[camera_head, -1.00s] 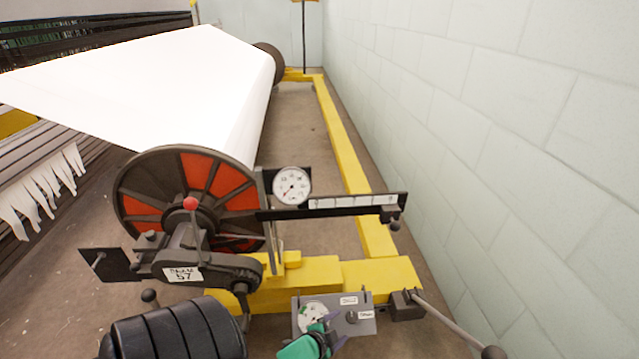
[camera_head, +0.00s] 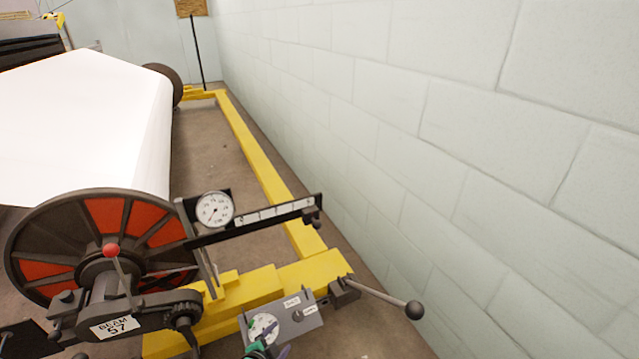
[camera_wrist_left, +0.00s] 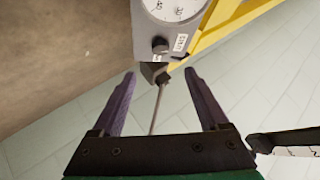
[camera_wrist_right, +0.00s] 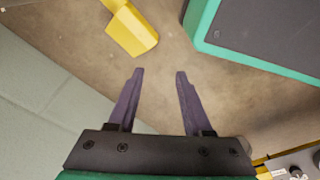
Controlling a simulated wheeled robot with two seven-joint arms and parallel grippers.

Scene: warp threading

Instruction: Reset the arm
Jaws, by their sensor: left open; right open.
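My left gripper (camera_head: 266,348) shows at the bottom edge of the head view, in front of a grey control box (camera_head: 290,322) with a round dial and a knob. In the left wrist view my left gripper (camera_wrist_left: 160,74) is open and empty, its purple fingers apart below the same box (camera_wrist_left: 158,38). A thin lever rod (camera_wrist_left: 157,108) shows between the fingers, not gripped. My right gripper (camera_wrist_right: 160,72) shows only in the right wrist view. It is open and empty over bare floor.
A wheel with red panels (camera_head: 108,218) and a white roll (camera_head: 95,125) stand at left. A gauge (camera_head: 215,209), a dark scale beam (camera_head: 262,218) and a ball-ended lever (camera_head: 385,298) sit by the yellow frame (camera_head: 262,160). A pale block wall (camera_head: 450,150) is at right.

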